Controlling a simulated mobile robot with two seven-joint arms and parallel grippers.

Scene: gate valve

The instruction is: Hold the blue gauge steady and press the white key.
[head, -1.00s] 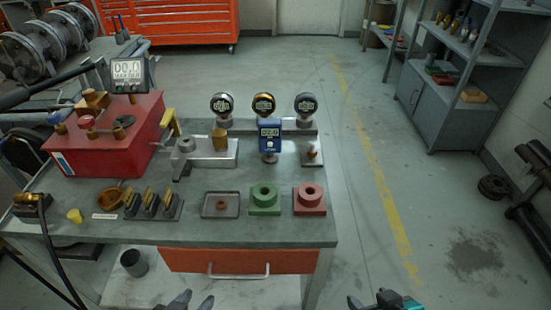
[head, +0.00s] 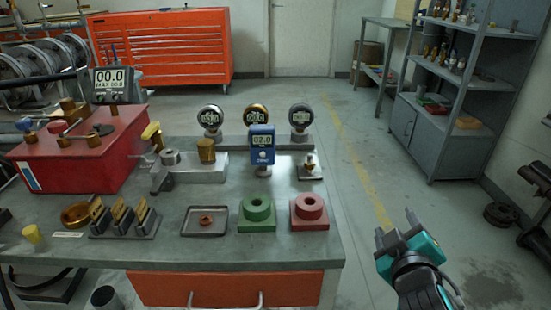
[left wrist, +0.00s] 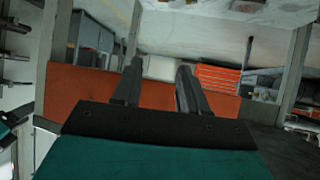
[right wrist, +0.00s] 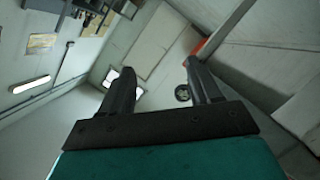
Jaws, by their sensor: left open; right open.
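The blue gauge (head: 262,142) stands upright on a small base near the back of the bench, with a lit display at its top. The white key (head: 262,154) appears as a small pale spot on its front, below the display. My right gripper (head: 396,222) is open and empty to the right of the bench, well apart from the gauge. In the right wrist view its fingers (right wrist: 158,82) face walls and floor. My left gripper is outside the head view. In the left wrist view its fingers (left wrist: 158,75) are open and empty, in front of the bench's orange drawer.
Three round gauges (head: 256,116) stand behind the blue one. A green block (head: 257,222), a red block (head: 309,224) and a shallow tray (head: 190,229) lie in front. A red box (head: 70,165) stands left.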

